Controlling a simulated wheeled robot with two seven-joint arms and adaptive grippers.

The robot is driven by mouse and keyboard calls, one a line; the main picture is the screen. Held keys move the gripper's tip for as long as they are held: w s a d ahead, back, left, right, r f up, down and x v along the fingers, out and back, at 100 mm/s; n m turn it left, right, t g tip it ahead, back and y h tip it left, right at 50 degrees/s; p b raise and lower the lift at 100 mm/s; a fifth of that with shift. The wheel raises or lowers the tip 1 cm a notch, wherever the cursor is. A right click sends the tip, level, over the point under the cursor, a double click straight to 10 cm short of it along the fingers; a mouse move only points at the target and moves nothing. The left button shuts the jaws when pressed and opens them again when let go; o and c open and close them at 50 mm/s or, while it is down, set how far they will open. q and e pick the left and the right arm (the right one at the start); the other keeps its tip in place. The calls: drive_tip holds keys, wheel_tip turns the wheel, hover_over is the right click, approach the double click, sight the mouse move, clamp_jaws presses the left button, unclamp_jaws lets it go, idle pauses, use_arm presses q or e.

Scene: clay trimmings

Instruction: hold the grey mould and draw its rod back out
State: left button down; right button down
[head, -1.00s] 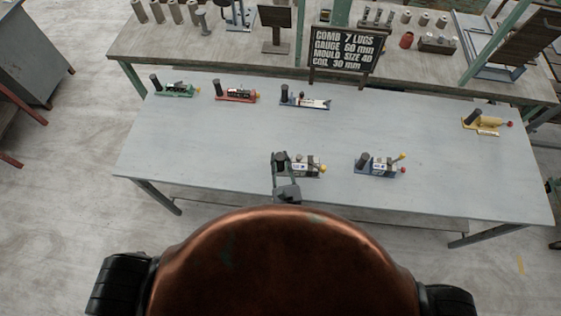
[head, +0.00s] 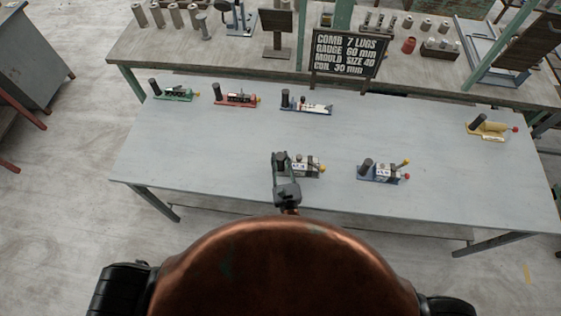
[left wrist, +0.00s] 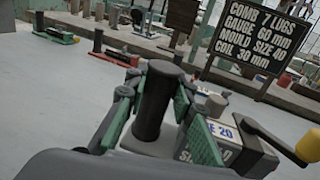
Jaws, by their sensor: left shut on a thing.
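The grey mould (head: 306,166) stands on the near middle of the table, with a dark upright post at its left end. My left gripper (head: 283,160) is shut on that dark post, which stands upright between the green fingers in the left wrist view (left wrist: 153,105). The mould body carries a label partly reading "SIZE 20" (left wrist: 222,135). How far the rod sits inside is hidden. My right gripper is not in view.
A blue mould (head: 382,173) stands to the right, with yellow and red knobs. Green (head: 172,92), red (head: 236,98) and blue-white (head: 306,105) ones stand at the back left, a yellow one (head: 490,128) far right. A sign (head: 345,54) stands behind. Table space between is clear.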

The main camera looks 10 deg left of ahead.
use_arm(q)
drive_tip(key=shift+w+a+f+b, duration=0.1)
drive_tip(key=shift+w+f+b, duration=0.7)
drive_tip(key=shift+w, duration=0.1)
drive_tip(key=shift+w+a+f+b, duration=0.1)
drive_tip(key=shift+w+f+b, duration=0.65)
drive_tip(key=shift+w, duration=0.1)
drive_tip(key=w+f+b, duration=0.2)
drive_tip(key=shift+w+a+f, duration=0.1)
drive_tip(key=shift+w+a, duration=0.1)
drive_tip(key=shift+w, duration=0.15)
drive_tip(key=shift+w+f+b, duration=0.45)
drive_tip(key=shift+f+b, duration=0.25)
drive_tip(key=shift+b, duration=0.05)
